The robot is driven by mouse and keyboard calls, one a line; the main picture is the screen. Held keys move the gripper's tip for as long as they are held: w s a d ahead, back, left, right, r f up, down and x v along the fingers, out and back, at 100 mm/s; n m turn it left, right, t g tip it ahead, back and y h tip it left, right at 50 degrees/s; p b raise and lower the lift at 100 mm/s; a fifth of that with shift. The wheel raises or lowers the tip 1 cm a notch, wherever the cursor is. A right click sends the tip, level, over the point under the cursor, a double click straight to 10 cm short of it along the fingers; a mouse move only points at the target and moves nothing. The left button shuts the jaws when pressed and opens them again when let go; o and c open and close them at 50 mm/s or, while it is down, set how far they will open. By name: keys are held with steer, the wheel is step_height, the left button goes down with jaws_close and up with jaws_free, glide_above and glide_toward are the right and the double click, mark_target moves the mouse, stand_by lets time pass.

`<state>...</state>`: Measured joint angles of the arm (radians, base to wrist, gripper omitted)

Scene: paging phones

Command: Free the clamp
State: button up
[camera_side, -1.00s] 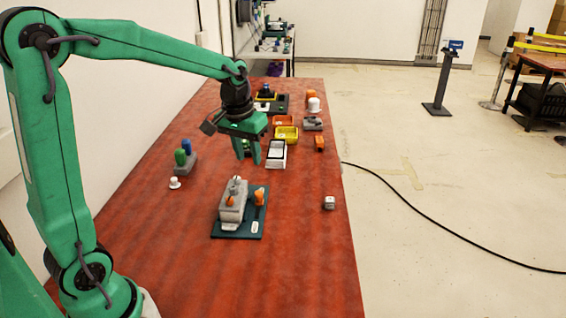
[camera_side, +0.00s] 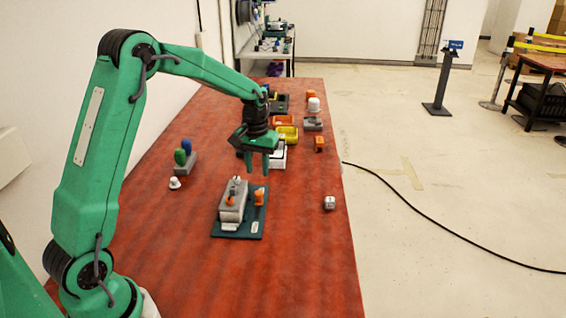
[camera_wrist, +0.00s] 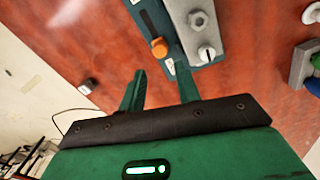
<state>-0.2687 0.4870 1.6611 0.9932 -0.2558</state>
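The clamp seems to be the fixture on the dark teal base plate (camera_side: 243,231), in the middle of the red table. My gripper (camera_side: 257,168) hangs above and beyond the plate, fingers down, apart and empty. The wrist view shows the open fingers (camera_wrist: 161,84) short of the knob.
Left of the plate stand a grey holder (camera_side: 183,164) with green and blue pieces and a white peg (camera_side: 174,183). A small white cube (camera_side: 329,202) lies near the right edge. A yellow bin (camera_side: 287,133) and other parts stand behind my gripper. The front of the table is clear.

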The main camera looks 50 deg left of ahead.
mark_target(258, 192)
steer(key=shift+f, duration=3.85)
